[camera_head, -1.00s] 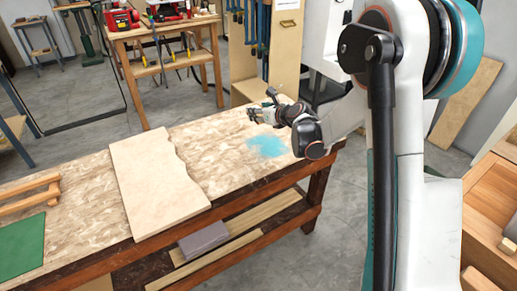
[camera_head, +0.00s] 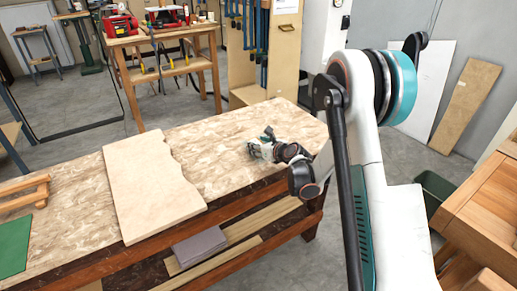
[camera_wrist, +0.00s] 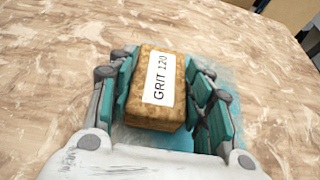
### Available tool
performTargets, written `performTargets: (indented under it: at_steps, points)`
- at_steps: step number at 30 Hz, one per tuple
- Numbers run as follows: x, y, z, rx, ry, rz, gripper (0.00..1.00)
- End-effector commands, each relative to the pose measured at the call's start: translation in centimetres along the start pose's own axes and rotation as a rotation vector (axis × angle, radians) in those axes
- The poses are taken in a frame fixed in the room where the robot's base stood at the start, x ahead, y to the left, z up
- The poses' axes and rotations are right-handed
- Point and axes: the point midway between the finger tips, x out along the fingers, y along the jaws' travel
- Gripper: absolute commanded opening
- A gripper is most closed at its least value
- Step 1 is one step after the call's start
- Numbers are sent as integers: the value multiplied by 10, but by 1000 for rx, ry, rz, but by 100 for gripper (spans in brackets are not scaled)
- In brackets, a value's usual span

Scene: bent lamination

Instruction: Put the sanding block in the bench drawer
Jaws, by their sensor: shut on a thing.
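The sanding block (camera_wrist: 155,118) is brown with a white label reading GRIT 120. In the wrist view it sits between the teal finger pads of my gripper (camera_wrist: 165,90), which is shut on it. In the head view my gripper (camera_head: 262,148) is low over the right part of the workbench (camera_head: 215,135); the block cannot be made out there. A teal patch (camera_wrist: 230,75) shows on the bench top around the fingers. I cannot tell whether the block still touches the bench. A wooden drawer unit (camera_head: 490,205) is at the right edge, partly cut off.
A pale wavy-edged board (camera_head: 150,185) lies on the bench, with a green mat (camera_head: 14,245) and wooden strips (camera_head: 25,195) at left. A grey block (camera_head: 199,246) rests on the lower shelf. A dark green bin (camera_head: 436,192) stands on the floor near the drawer unit.

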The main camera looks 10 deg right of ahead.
Motion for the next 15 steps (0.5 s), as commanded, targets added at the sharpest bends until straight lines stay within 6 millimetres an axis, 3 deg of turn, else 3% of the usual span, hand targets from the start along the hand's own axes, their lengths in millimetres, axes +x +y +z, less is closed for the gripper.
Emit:
performTargets:
  at_steps: [11,12,14,15]
  points:
    - [1,0,-3,0,0,0,22]
    - [1,0,-3,0,0,0,53]
    - [1,0,-3,0,0,0,66]
    - [1,0,-3,0,0,0,66]
